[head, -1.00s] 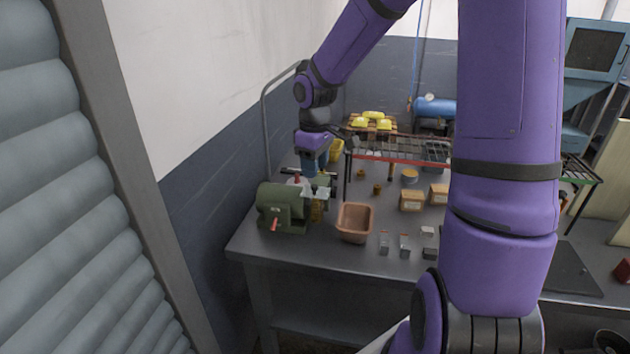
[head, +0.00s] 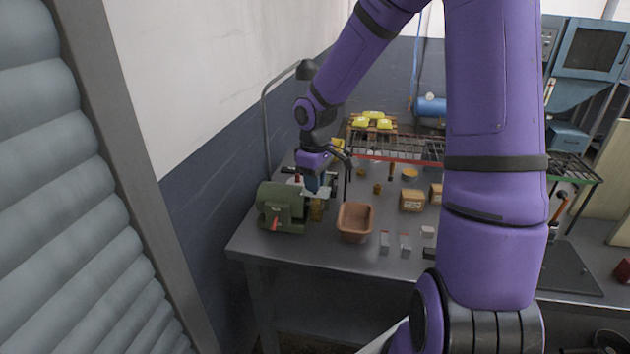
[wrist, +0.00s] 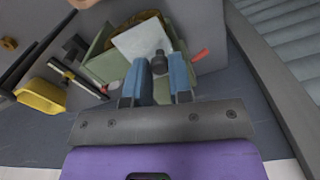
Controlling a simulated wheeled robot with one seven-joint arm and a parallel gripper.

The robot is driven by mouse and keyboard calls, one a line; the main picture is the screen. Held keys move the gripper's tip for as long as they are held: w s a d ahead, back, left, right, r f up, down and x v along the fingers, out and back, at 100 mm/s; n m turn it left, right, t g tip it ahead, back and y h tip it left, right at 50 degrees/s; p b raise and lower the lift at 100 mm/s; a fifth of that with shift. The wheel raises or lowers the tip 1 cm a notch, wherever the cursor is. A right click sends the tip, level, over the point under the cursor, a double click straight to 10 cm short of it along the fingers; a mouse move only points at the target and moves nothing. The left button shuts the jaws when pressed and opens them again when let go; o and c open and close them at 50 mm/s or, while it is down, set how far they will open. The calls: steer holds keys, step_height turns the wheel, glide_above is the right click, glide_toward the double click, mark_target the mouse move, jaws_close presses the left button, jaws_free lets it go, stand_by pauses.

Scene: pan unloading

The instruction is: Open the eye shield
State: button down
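The green bench grinder (head: 280,206) stands at the left end of the grey workbench. Its eye shield (wrist: 137,42) is a pale, see-through plate over the grinder's wheel end in the wrist view. A dark round knob (wrist: 160,62) stands at the shield's near edge. My gripper (wrist: 163,72) points down at the grinder, its two blue fingers on either side of the knob. In the head view my gripper (head: 316,185) is at the grinder's right end and covers much of the shield.
A brown bin (head: 355,220) stands right of the grinder, with small boxes (head: 411,200) beyond it. A wire rack (head: 398,149) stands behind. A red lever (head: 275,224) is on the grinder's front. The wall is close on the left.

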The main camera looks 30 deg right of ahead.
steer(key=shift+w+d, duration=0.1)
steer(key=g+y, duration=0.1)
steer(key=w+d+r+g+y, duration=0.1)
steer(key=shift+g+y, duration=0.3)
steer(key=shift+w+d+r+g+y, duration=0.1)
steer(key=shift+w+d+g+y, duration=0.25)
steer(key=shift+g+y, duration=0.25)
steer(key=shift+w+d+r+g+y, duration=0.1)
steer(key=shift+w+d+g+y, duration=0.2)
steer(key=shift+g+y, duration=0.3)
steer(key=g+y, duration=0.1)
steer(key=w+d+g+y, duration=0.1)
steer(key=shift+w+f+g+y, duration=0.1)
steer(key=shift+g+y, duration=0.2)
steer(key=shift+w+d+f+g+y, duration=0.2)
steer(key=shift+w+d+g+y, duration=0.15)
steer(key=shift+g+y, duration=0.35)
steer(key=shift+w+d+f+g+y, duration=0.15)
steer(key=shift+w+d+g+y, duration=0.15)
steer(key=shift+g+y, duration=0.4)
steer(key=shift+d, duration=0.1)
steer(key=c, duration=1)
jaws_free()
